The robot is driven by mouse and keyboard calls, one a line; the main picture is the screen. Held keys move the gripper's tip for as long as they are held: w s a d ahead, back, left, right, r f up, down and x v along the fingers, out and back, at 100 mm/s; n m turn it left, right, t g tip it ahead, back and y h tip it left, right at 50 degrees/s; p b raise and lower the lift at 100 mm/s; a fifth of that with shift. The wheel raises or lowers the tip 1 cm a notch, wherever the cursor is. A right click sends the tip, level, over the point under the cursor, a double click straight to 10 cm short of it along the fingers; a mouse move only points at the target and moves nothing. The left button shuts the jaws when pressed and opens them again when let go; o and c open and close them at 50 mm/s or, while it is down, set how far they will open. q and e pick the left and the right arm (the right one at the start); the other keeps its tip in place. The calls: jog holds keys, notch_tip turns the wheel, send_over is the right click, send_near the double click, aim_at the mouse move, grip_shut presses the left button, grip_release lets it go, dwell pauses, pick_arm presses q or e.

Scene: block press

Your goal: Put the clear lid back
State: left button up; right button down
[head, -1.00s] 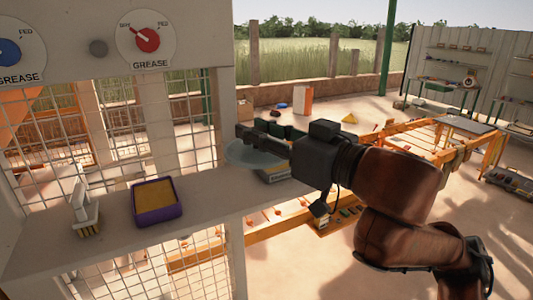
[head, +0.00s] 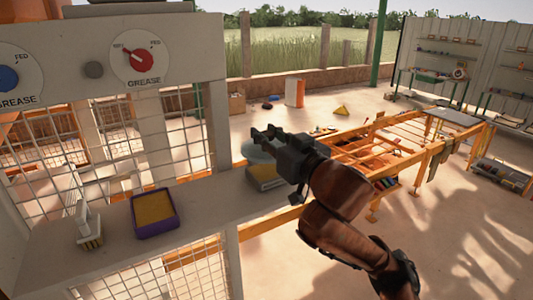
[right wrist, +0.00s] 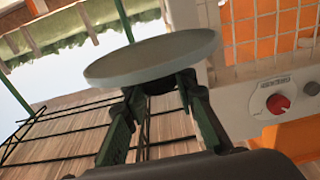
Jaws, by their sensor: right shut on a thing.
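The clear lid is a thin, pale blue-green disc. In the head view the lid (head: 256,150) shows beside my right gripper (head: 262,136), partly hidden by it, over the far right end of the grey ledge (head: 185,205). In the right wrist view the lid (right wrist: 155,57) fills the upper middle, and the fingers of my right gripper (right wrist: 160,100) are shut on a dark knob at its underside as pictured. A grey and yellow box (head: 265,178) sits at the ledge's end below the lid. Whether they touch cannot be told. My left gripper is not in view.
A purple tray (head: 154,226) with yellow filling and a small white-handled brush (head: 88,228) stand on the ledge. A panel with a red dial (head: 138,57) and a blue dial (head: 8,78) rises above wire mesh. An orange frame table (head: 390,155) stands behind my right arm.

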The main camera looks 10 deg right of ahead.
jog(key=w+f, duration=0.2)
jog(key=f, duration=0.1)
jog(key=w+f, duration=0.1)
jog(key=f, duration=0.1)
jog(key=shift+w+d+p, duration=0.3)
jog(key=shift+w+d, duration=0.05)
jog(key=shift+w, duration=0.05)
jog(key=f+p, duration=0.1)
jog(key=f, duration=0.2)
jog(key=shift+w, duration=0.2)
jog(key=shift+d+f, duration=0.1)
jog(key=shift+f, duration=0.15)
jog(key=shift+f, duration=0.15)
jog(key=c, duration=1.6)
grip_release()
